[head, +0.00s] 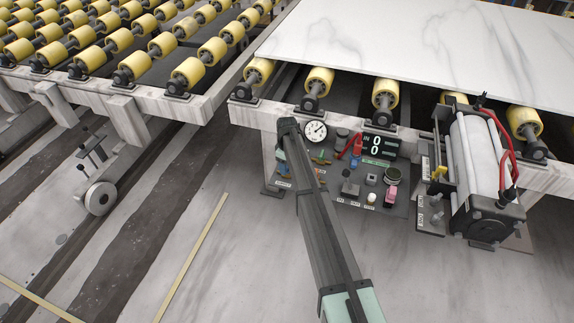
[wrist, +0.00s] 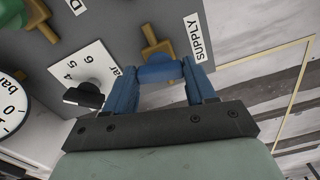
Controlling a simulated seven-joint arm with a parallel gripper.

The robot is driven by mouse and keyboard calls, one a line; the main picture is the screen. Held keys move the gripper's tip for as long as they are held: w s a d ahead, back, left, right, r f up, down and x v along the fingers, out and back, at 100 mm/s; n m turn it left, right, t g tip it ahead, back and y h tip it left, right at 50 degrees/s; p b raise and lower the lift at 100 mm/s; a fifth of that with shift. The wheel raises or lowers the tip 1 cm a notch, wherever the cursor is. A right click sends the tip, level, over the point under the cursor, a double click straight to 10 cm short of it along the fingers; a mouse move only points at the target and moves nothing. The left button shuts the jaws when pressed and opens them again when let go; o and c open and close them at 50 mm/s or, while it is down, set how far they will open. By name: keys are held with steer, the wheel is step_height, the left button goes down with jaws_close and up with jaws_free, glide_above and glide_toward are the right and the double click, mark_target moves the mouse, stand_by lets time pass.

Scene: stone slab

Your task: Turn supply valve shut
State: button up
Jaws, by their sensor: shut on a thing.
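The supply valve is a brass fitting (wrist: 155,45) with a blue handle (wrist: 158,72), beside a white SUPPLY label (wrist: 197,38) in the wrist view. My gripper (wrist: 166,70) has its blue fingers on either side of that handle and is shut on it. The handle lies across between the two fingers, and the brass stem rises beyond it. The fingers hide the handle's ends. In the head view my arm covers part of the control panel (head: 328,185), and I cannot make out the gripper's hold there.
A second brass valve (wrist: 37,12) stands near a black knob (wrist: 84,95) on a bar scale. A round gauge (head: 315,131), a digital counter (head: 380,146) and several buttons crowd the panel. A cylinder unit (head: 480,170) with red hoses is right.

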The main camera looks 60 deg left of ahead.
steer(key=shift+n, duration=1.1)
steer(key=o, duration=1)
steer(key=shift+o, duration=0.2)
steer(key=shift+r, duration=0.15)
step_height(320, 180, up, 14)
steer(key=shift+f, duration=0.2)
